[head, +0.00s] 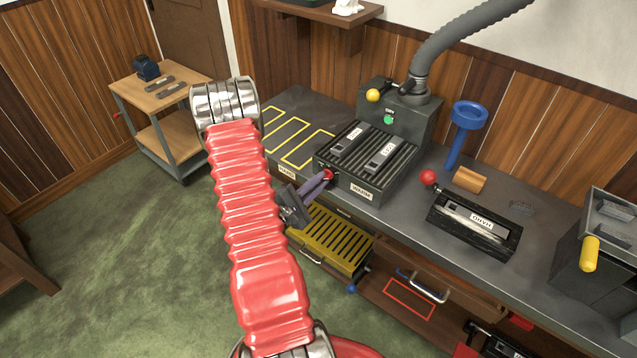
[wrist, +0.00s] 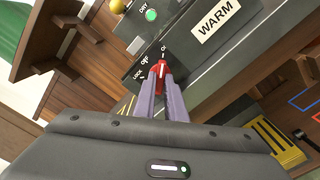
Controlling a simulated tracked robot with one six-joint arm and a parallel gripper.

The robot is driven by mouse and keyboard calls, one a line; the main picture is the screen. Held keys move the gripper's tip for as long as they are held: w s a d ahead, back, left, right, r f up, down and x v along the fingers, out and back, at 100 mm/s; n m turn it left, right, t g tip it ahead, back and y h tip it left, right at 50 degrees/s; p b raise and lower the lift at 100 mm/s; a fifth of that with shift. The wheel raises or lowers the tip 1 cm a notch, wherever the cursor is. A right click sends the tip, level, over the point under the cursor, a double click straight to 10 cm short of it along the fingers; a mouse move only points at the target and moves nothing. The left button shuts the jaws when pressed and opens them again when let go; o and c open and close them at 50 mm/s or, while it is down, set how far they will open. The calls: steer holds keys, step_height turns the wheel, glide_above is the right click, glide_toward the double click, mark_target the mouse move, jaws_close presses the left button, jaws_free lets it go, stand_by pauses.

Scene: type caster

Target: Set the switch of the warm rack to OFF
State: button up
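The warm rack (head: 352,186) is a dark ribbed box with a WARM label on the bench; its front also shows in the wrist view (wrist: 225,50). Its red switch (wrist: 161,68) sits on the front face, with LOCK, OFF and partly cut-off ON marks around it. The white line on the switch points up toward the ON mark. My gripper (wrist: 161,76) has its two purple fingers on either side of the switch, closed in on it. In the head view my gripper (head: 326,178) reaches the red switch at the rack's left corner.
Two plates lie on the rack's ribs. Behind it stands a dark housing (head: 376,108) with a green light and a yellow-knobbed lever. A yellow slotted box (head: 330,238) is below the bench edge. Yellow outlined bays (head: 285,135) are empty.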

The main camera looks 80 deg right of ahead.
jaws_close()
steer(key=shift+f+n, duration=0.1)
steer(key=shift+n, duration=0.3)
steer(key=n, duration=1)
steer(key=shift+s, duration=0.15)
stand_by(0.3)
steer(key=o, duration=0.5)
jaws_free()
steer(key=shift+o, duration=0.2)
